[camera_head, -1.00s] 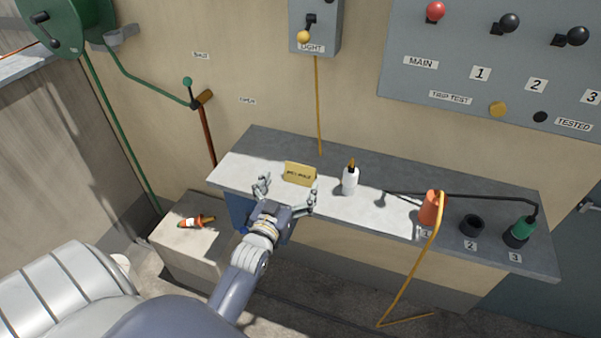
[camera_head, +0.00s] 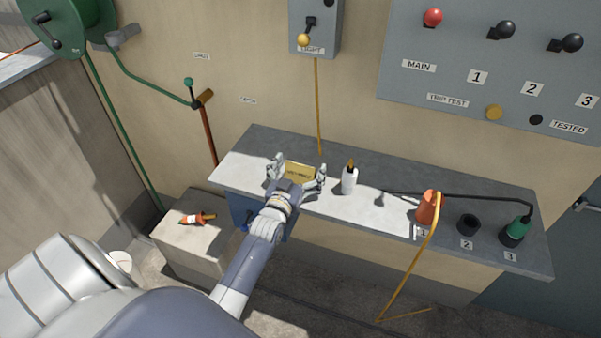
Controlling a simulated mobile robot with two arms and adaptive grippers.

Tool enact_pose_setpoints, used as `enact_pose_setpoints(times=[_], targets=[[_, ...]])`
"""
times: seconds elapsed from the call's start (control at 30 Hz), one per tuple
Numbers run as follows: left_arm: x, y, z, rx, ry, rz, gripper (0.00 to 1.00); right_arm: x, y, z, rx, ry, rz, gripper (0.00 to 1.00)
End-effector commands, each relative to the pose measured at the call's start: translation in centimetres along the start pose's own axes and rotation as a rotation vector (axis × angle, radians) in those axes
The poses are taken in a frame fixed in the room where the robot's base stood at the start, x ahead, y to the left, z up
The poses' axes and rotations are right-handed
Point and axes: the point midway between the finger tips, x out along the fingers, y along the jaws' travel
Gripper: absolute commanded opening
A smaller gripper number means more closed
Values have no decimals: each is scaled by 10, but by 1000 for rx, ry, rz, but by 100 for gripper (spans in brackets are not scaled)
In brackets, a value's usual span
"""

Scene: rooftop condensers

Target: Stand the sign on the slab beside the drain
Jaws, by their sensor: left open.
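A small yellow sign (camera_head: 300,172) with dark lettering, too small to read, stands on the grey bench (camera_head: 375,205) against the wall. My left gripper (camera_head: 298,168) reaches in over the bench's front edge. Its fingers are open, one on each side of the sign; I cannot tell whether they touch it. The sign's lower part is partly hidden by the gripper. I cannot pick out a drain, and cannot tell which surface is the slab. My right gripper is not in view.
A white bottle (camera_head: 349,181) stands close right of the sign. Farther right are an orange plug (camera_head: 428,208) with a yellow cable, a black socket (camera_head: 468,225) and a green plug (camera_head: 516,230).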

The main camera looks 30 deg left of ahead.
Motion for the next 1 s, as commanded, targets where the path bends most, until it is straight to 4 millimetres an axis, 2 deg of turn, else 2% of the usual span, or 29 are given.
enact_pose_setpoints(times=[0.07,0.1,0.27,0.3,0.43,0.47,0.77,1.0], targets=[[0,0,0,0,0,0,98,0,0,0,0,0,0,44],[0,0,0,0,0,0,94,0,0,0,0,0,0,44],[0,0,0,0,0,0,57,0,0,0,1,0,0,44],[0,0,0,0,0,0,54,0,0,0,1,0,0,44],[0,0,0,0,0,0,54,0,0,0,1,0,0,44],[0,0,0,0,0,0,50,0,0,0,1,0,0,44],[0,0,-3,0,2,0,50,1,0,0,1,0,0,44],[0,0,-21,0,4,0,50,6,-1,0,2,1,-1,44]])
